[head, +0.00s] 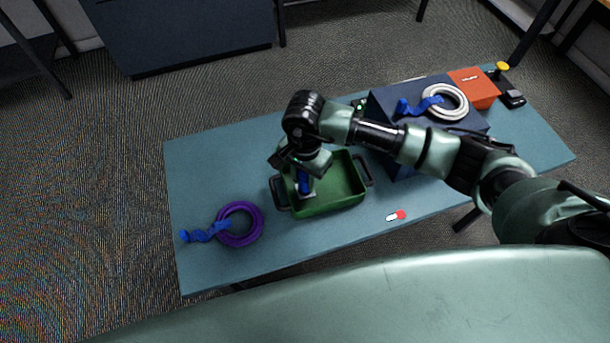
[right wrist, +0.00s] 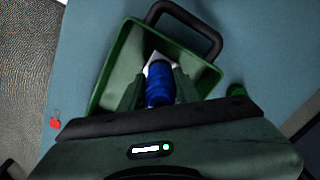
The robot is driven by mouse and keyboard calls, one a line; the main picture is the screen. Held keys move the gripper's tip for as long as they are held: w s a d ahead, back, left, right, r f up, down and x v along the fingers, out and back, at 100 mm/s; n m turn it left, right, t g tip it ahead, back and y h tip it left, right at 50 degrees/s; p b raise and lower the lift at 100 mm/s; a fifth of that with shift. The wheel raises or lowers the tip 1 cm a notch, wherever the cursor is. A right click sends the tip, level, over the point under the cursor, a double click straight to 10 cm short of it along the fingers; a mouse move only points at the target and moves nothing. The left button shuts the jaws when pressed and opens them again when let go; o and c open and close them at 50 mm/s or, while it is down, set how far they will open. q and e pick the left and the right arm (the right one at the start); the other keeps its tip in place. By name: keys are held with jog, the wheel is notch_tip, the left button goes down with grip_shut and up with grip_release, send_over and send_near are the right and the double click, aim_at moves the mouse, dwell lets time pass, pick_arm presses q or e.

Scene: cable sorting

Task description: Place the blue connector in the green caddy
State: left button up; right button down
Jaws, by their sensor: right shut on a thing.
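The green caddy (head: 343,179) is an open tray with dark handles at its ends, standing on the table. The blue connector (head: 304,181) has a pale end and is upright over the left part of the caddy. My right gripper (head: 306,180) reaches down there and is shut on it. In the right wrist view the connector (right wrist: 160,84) sits between the fingers (right wrist: 158,92), with the caddy wall (right wrist: 110,72) around it. I cannot tell whether the connector touches the caddy floor. My left gripper is not in view.
A purple cable coil (head: 240,225) with a blue strap lies left on the table (head: 200,165). A dark blue box (head: 385,100) bears a white coil (head: 447,100). An orange box (head: 474,88) stands behind right. A red-and-white piece (head: 397,216) lies near the front edge.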

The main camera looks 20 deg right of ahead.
jog(key=shift+f, duration=0.2)
jog(key=c, duration=1)
grip_release()
jog(key=shift+c, duration=0.2)
jog(key=shift+r, duration=0.1)
jog(key=shift+r, duration=0.2)
jog(key=shift+w+r, duration=0.1)
jog(key=shift+r, duration=0.15)
notch_tip(320, 180, up, 11)
jog(key=shift+r+b, duration=0.15)
jog(key=shift+b, duration=1.1)
